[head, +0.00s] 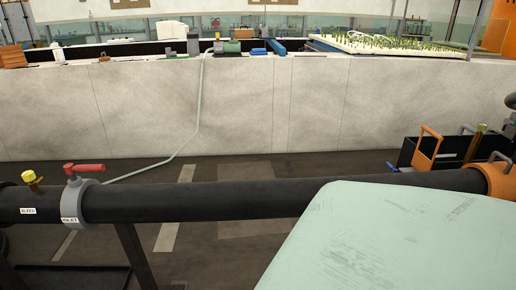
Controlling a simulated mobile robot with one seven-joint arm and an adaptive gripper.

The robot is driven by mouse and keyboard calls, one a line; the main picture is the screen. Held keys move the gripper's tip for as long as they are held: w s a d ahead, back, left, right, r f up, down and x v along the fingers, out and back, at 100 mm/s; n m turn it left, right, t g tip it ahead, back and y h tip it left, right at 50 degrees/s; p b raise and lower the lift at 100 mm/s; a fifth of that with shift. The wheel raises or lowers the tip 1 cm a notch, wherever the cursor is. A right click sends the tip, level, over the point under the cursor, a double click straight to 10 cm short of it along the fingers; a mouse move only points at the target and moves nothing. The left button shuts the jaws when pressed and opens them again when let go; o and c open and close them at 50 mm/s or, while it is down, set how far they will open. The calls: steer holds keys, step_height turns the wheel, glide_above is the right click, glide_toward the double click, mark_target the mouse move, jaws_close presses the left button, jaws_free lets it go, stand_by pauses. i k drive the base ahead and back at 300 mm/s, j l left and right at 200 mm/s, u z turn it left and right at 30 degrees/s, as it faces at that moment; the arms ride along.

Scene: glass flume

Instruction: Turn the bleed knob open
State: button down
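The bleed knob (29,176) is a small yellow knob on a brass stem. It stands on top of the black pipe (200,207) at the far left of the head view, above a white label (28,211) that appears to read BLEED. Its turn position cannot be told at this size. A red lever handle (83,168) sits just right of it on a grey collar (82,200) with a label that seems to read INLET. My gripper is not in view.
A dark stand (134,257) holds the pipe. An orange collar (497,180) is at its right end, near a black toolbox (414,152) with an orange handle. A pale concrete wall (230,105) runs behind. A thin hose (193,130) hangs over it.

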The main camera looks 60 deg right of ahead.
mark_target(28, 176)
steer(key=z, duration=1.65)
steer(key=i+j, duration=0.1)
steer(key=j, duration=0.95)
steer(key=i+j+u, duration=0.1)
steer(key=j, duration=0.45)
steer(key=i+j, duration=0.15)
steer(key=j, duration=0.35)
steer(key=i+j, duration=0.1)
steer(key=j, duration=0.45)
steer(key=i+j+u, duration=0.1)
steer(key=j, duration=0.4)
steer(key=i+j, duration=0.1)
steer(key=j, duration=0.45)
steer(key=i+j, duration=0.15)
steer(key=j, duration=0.35)
